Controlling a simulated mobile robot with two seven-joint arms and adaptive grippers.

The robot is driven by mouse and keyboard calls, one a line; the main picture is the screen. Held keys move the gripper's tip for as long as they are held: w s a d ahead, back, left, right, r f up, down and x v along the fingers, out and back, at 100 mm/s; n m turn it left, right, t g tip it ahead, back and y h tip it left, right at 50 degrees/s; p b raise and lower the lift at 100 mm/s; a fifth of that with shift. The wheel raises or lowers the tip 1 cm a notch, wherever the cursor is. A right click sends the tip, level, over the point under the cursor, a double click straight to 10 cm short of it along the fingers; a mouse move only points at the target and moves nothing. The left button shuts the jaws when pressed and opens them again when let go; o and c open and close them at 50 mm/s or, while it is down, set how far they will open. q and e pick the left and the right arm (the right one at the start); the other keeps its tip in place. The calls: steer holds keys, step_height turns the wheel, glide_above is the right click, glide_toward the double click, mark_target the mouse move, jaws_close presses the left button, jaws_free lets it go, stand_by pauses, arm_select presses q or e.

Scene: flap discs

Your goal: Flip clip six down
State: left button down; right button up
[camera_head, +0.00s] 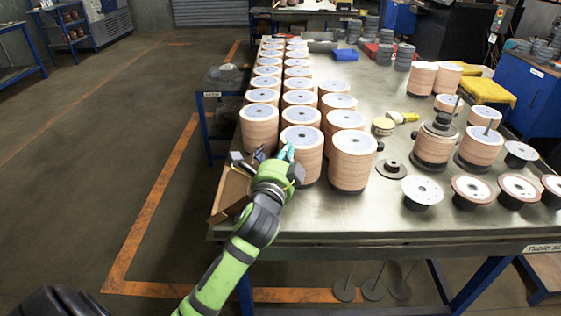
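My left arm comes in from the bottom left, and my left gripper (274,160) is over the table's front left corner. It is between the cardboard box (232,193) and the front stack of flap discs (303,155). The gripper is small and partly hidden by its own wrist, so I cannot tell whether its fingers are open or shut, or whether they touch anything. I cannot make out a clip marked six; any clip here is too small or hidden. My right gripper is not in view.
Tall disc stacks fill the left side of the metal table (342,211), close beside the gripper. Single discs on stands (422,192) line the front right. A spindle with a disc stack (433,145) stands behind them. Open floor lies left of the table.

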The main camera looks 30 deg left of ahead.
arm_select(q)
steer(key=a, duration=0.1)
steer(key=a+p, duration=0.1)
steer(key=a, duration=0.1)
steer(key=shift+s+a+f, duration=0.15)
steer(key=shift+s+a, duration=0.2)
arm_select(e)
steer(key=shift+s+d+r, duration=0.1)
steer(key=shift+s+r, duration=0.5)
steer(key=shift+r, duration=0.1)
arm_select(q)
steer(key=shift+s+a+n, duration=0.2)
steer(key=shift+a+n, duration=0.15)
steer(key=shift+n, duration=0.55)
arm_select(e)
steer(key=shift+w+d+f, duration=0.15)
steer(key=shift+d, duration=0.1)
